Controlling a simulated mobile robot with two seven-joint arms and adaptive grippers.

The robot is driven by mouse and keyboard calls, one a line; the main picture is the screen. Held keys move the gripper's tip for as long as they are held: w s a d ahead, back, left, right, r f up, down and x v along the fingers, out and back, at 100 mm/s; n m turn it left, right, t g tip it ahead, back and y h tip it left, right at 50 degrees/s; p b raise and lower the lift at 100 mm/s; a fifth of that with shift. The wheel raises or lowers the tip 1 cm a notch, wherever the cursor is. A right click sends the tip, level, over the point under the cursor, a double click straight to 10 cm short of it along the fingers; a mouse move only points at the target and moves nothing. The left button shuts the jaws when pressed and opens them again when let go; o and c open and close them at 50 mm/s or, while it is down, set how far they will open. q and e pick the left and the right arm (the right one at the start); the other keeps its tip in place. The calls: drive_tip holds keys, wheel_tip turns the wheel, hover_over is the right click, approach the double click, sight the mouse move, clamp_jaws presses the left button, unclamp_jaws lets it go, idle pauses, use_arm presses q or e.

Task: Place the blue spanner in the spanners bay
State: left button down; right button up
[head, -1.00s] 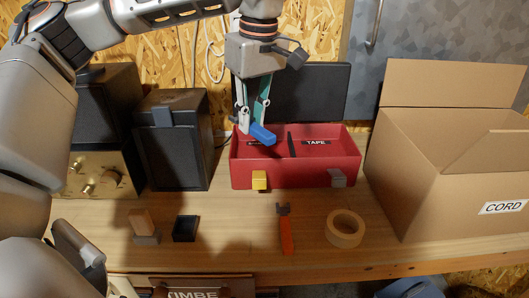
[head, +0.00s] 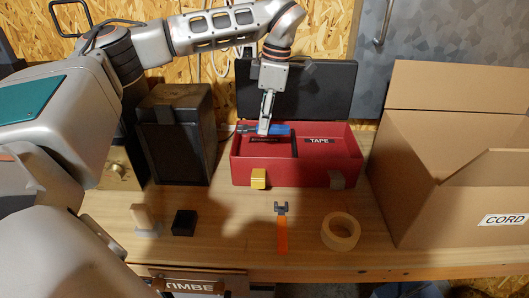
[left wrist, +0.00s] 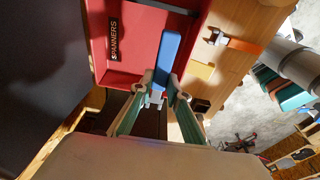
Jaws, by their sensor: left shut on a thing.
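The blue spanner (head: 279,129) is held level over the left bay of the red toolbox (head: 300,173). It also shows in the left wrist view (left wrist: 169,50), with its blue handle reaching away from the fingers. My left gripper (head: 264,128) points down and is shut on the spanner near its jaw end. It also shows in the left wrist view (left wrist: 165,84). A SPANNERS label (left wrist: 113,40) marks the bay beside the spanner in the left wrist view. A TAPE label (head: 319,141) marks the right bay. My right gripper is not in view.
An orange spanner (head: 282,232), a tape roll (head: 340,231) and a black block-like tray (head: 184,223) lie on the bench in front. A speaker (head: 176,135) stands left of the toolbox, a CORD carton (head: 440,180) right. The toolbox lid (head: 335,90) stands open behind.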

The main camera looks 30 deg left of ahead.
use_arm(q)
wheel_tip(320, 180, down, 6)
drive_tip(key=shift+f, duration=2.05)
drive_tip(key=shift+f, duration=0.1)
drive_tip(key=c, duration=1.9)
unclamp_jaws()
drive_tip(key=shift+r, duration=0.3)
drive_tip(key=r, duration=0.3)
drive_tip(key=d+r, duration=0.1)
drive_tip(key=r, duration=0.3)
drive_tip(key=w+r, duration=0.1)
drive_tip(key=r, duration=0.3)
drive_tip(key=shift+d+r, duration=0.25)
drive_tip(key=shift+d, duration=0.1)
drive_tip(key=shift+s, duration=0.1)
